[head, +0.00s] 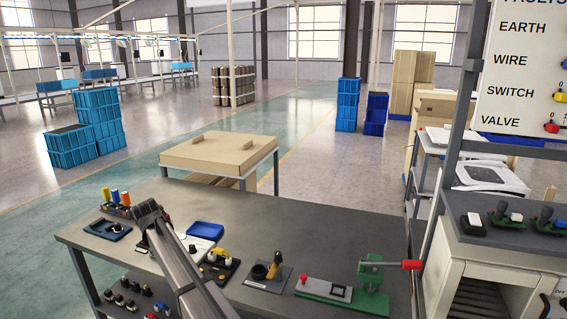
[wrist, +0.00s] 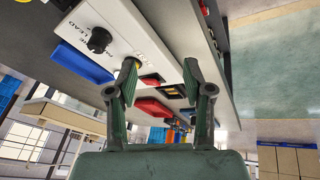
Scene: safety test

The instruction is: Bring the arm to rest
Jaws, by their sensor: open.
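My gripper (head: 148,212) is at the far end of my arm, over the left part of the grey workbench (head: 290,228) in the head view. In the wrist view my gripper (wrist: 160,76) has its two fingers apart, with nothing seen held between them. A white test box (wrist: 135,35) with a black knob (wrist: 99,40) lies beyond the fingers. My arm partly hides this box in the head view. I cannot tell whether a finger touches anything.
Close to my gripper are a blue tray (head: 205,230), yellow, orange and blue cylinders (head: 114,197) and a dark blue device (head: 107,229). A yellow-handled device (head: 219,264), a black-based lever (head: 268,271) and a green fixture with a red handle (head: 372,280) stand rightward. The bench's back middle is clear.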

